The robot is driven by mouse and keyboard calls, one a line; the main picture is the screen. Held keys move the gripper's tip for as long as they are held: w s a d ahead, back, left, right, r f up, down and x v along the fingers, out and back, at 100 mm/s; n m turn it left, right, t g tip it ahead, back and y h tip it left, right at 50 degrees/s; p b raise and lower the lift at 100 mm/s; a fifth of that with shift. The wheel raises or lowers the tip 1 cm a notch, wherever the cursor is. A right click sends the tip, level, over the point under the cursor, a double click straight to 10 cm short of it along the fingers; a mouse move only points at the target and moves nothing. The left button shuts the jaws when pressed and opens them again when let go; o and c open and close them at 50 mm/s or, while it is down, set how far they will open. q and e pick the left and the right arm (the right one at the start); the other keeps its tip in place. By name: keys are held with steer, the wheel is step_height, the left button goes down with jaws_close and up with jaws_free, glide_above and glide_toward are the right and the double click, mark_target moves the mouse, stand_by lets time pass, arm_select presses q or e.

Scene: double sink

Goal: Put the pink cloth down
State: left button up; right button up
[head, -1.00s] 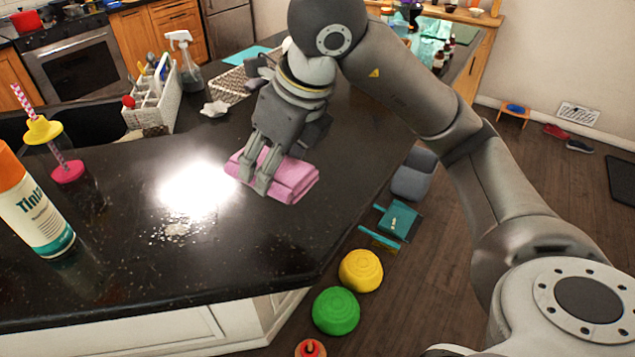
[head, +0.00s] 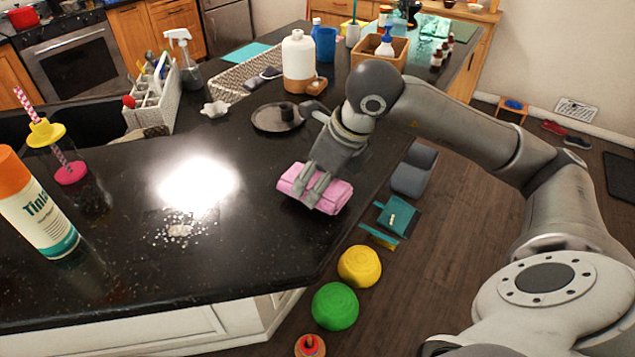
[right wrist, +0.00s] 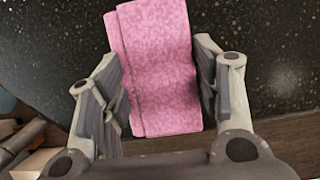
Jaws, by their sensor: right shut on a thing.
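The folded pink cloth (head: 293,178) is near the right edge of the dark counter (head: 120,260). My right gripper (head: 318,192) points down with its fingers at the cloth. In the right wrist view, the gripper's fingers (right wrist: 160,85) are on either side of the cloth (right wrist: 155,50), shut on it. The dark speckled counter shows beneath it. I cannot tell whether the cloth rests on the counter or hangs just above it. My left gripper is not in view.
White crumbs (head: 182,232) lie on the counter left of the cloth. A dark plate (head: 268,120) and white-brown bottle (head: 298,65) stand behind. A spray can (head: 40,215) is at far left. Past the right edge are a dustpan (head: 398,215) and floor.

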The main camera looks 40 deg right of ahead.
steer(key=shift+f, duration=0.85)
steer(key=shift+f, duration=0.2)
steer(key=o, duration=0.9)
steer(key=shift+r, duration=0.1)
